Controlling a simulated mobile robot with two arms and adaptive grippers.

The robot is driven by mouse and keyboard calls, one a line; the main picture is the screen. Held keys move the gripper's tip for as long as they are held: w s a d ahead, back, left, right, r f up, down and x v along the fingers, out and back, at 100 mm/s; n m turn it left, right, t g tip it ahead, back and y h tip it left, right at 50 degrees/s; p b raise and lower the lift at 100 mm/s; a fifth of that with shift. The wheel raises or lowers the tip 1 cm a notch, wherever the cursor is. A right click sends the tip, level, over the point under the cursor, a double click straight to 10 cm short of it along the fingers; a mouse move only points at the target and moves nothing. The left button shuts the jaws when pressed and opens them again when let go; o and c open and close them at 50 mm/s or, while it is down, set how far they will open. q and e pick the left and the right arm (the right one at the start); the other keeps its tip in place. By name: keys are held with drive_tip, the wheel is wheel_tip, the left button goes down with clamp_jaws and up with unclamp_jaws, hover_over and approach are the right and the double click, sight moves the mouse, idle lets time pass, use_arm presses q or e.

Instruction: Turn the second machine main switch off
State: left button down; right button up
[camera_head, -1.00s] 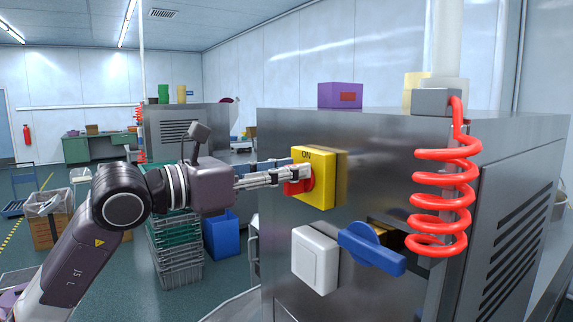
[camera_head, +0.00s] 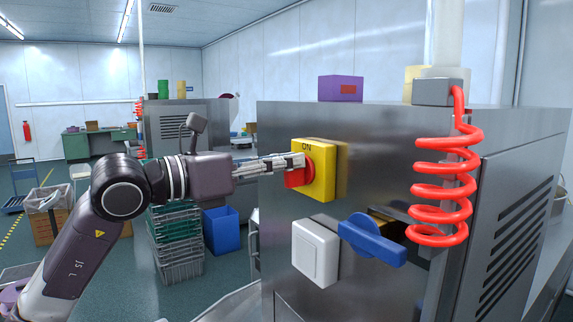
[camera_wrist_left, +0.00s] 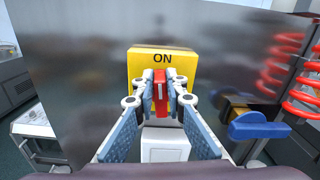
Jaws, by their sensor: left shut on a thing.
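The main switch is a yellow box (camera_head: 327,186) marked ON, fixed to the upper left of the steel machine's front panel. Its red knob (camera_head: 297,179) points out from the box. My left gripper (camera_head: 300,163) reaches in from the left and is shut on the red knob. In the left wrist view the yellow box (camera_wrist_left: 178,62) stands ahead, and the red knob (camera_wrist_left: 160,91) is upright between the two fingers of my left gripper (camera_wrist_left: 161,84). The fingers hide part of the knob. My right gripper is not in view.
Below the switch are a white square switch (camera_head: 315,253) and a blue lever handle (camera_head: 371,240). A red coiled hose (camera_head: 444,190) hangs to the right. A purple box (camera_head: 340,88) sits on top of the machine (camera_head: 400,150). Stacked crates (camera_head: 176,245) stand beyond my left arm.

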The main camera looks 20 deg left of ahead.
use_arm(q)
drive_tip(key=n, duration=0.1)
drive_tip(key=n+b, duration=0.1)
drive_tip(key=n, duration=0.2)
drive_tip(key=shift+w+a+f+b, duration=0.2)
drive_tip(key=shift+w+a+b, duration=0.05)
drive_tip(key=shift+a+b, duration=0.05)
drive_tip(key=shift+w+a+f+n+b, duration=0.15)
drive_tip(key=shift+f+n+b, duration=0.2)
drive_tip(key=shift+n, duration=1.7)
drive_tip(key=shift+w+a+f+n+b, duration=0.1)
drive_tip(key=shift+f+n+b, duration=0.15)
drive_tip(key=shift+n, duration=1.85)
drive_tip(key=shift+w+a+f+n+b, duration=0.15)
drive_tip(key=shift+f+n+b, duration=0.2)
drive_tip(key=shift+n, duration=1.7)
drive_tip(key=shift+s+r, duration=0.1)
drive_tip(key=c, duration=2)
unclamp_jaws()
drive_tip(key=shift+o, duration=0.2)
drive_tip(key=shift+a, duration=0.1)
